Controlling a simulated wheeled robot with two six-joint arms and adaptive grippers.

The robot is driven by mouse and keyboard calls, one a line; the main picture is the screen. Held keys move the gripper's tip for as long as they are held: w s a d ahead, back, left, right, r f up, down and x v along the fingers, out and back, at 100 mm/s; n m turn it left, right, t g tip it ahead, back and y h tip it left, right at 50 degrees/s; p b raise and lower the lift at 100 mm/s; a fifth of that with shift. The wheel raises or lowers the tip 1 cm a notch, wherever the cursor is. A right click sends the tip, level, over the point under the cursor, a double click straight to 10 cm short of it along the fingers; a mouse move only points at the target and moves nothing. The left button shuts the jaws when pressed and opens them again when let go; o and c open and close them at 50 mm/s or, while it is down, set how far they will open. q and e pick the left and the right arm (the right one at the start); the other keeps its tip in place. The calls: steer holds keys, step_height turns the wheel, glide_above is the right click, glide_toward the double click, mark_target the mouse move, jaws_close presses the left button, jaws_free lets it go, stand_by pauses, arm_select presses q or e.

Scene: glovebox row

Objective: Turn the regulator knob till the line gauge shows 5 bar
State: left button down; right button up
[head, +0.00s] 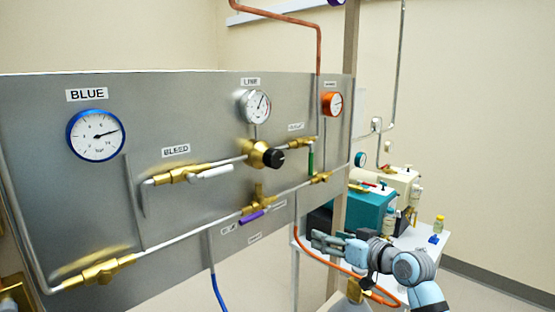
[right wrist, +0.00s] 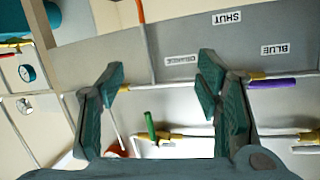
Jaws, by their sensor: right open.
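The regulator has a black knob (head: 273,158) on a brass body, in the middle of the grey panel in the head view. The white line gauge (head: 255,106) is just above it, under a label that seems to read LINE. Its needle seems to point up and to the right, but the scale is too small to read. My right gripper (head: 320,241) is open and empty, below and right of the knob and apart from it. In the right wrist view its spread fingers (right wrist: 160,82) have nothing between them; the knob does not show there. My left gripper is out of view.
The panel (head: 60,210) also carries a blue gauge (head: 96,135), an orange gauge (head: 332,104), a white bleed lever (head: 211,172), a green lever (head: 311,161) and a purple lever (head: 252,217). Pipes run across it. A bench with a teal machine (head: 371,215) stands behind on the right.

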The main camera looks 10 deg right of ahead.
step_height(320, 180, up, 12)
steer(key=s+a+f+n+y, duration=0.1)
steer(key=s+a+n+y, duration=0.1)
steer(key=n, duration=0.1)
steer(key=n+y, duration=0.3)
glide_toward(278, 159)
steer(key=shift+t, duration=0.4)
steer(key=p+x, duration=0.1)
steer(key=x, duration=0.4)
steer(key=p+x, duration=0.1)
steer(key=x, duration=0.4)
steer(key=shift+w+a+f, duration=0.15)
steer(key=shift+a+f, duration=0.1)
steer(key=shift+w, duration=0.1)
steer(key=c, duration=1)
steer(key=shift+d, duration=0.15)
steer(key=shift+c, duration=0.8)
